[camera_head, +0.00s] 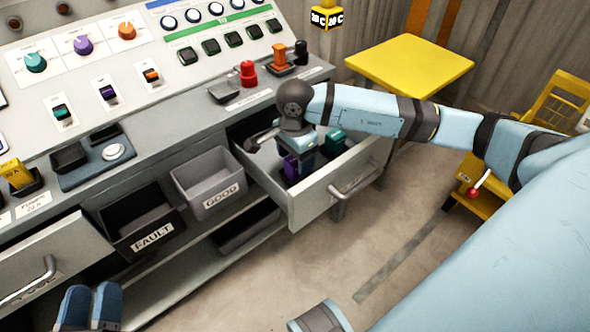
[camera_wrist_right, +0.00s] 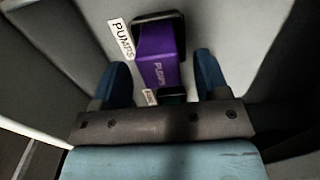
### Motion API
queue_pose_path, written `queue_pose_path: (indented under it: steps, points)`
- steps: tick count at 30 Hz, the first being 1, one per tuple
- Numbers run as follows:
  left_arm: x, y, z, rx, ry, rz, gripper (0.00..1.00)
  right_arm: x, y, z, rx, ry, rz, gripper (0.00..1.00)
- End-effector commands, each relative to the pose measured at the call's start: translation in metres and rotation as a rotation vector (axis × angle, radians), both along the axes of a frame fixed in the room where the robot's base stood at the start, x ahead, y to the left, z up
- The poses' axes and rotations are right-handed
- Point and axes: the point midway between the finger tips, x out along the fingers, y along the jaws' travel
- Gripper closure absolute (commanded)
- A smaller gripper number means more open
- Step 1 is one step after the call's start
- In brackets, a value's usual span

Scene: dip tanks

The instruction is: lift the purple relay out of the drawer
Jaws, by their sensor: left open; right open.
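The purple relay (camera_head: 291,169) stands in the open drawer (camera_head: 312,199), partly hidden by my right gripper in the head view. In the right wrist view the purple relay (camera_wrist_right: 160,62) reads PUMPS and has a dark end, beside a white PUMPS label. My right gripper (camera_head: 303,160) is over the drawer, pointing down. Its blue fingers are open, one on each side of the relay, with a visible gap at both sides in the wrist view. My left gripper (camera_head: 90,306) is open and empty at the bottom left, in front of the bench.
A teal relay (camera_head: 336,141) is also in the drawer, close to my right wrist. A grey GOOD bin (camera_head: 208,182) and a black FAULT bin (camera_head: 143,217) sit left of the drawer. Another drawer (camera_head: 45,265) is at the far left. A yellow table (camera_head: 410,65) stands behind right.

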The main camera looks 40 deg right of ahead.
Motion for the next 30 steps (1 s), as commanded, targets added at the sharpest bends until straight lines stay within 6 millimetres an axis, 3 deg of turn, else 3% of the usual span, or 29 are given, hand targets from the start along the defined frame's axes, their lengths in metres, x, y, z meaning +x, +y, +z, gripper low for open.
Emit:
queue_pose_path:
  steps: [6,14,23,30]
  points:
    - [0.0,0.0,0.0,0.001,0.002,0.0,0.57,0.0,0.0,-0.001,0.0,-0.001,0.0,0.32]
    - [0.0,0.0,0.0,0.001,0.002,0.0,0.57,0.0,0.0,0.0,0.0,0.0,0.0,0.87]
    - [0.0,0.0,0.001,0.0,0.002,-0.001,0.57,0.0,0.0,0.002,0.0,-0.001,0.0,0.88]
    - [0.0,0.001,0.012,-0.01,-0.023,0.006,0.57,0.001,0.0,0.025,-0.001,-0.003,0.001,0.88]
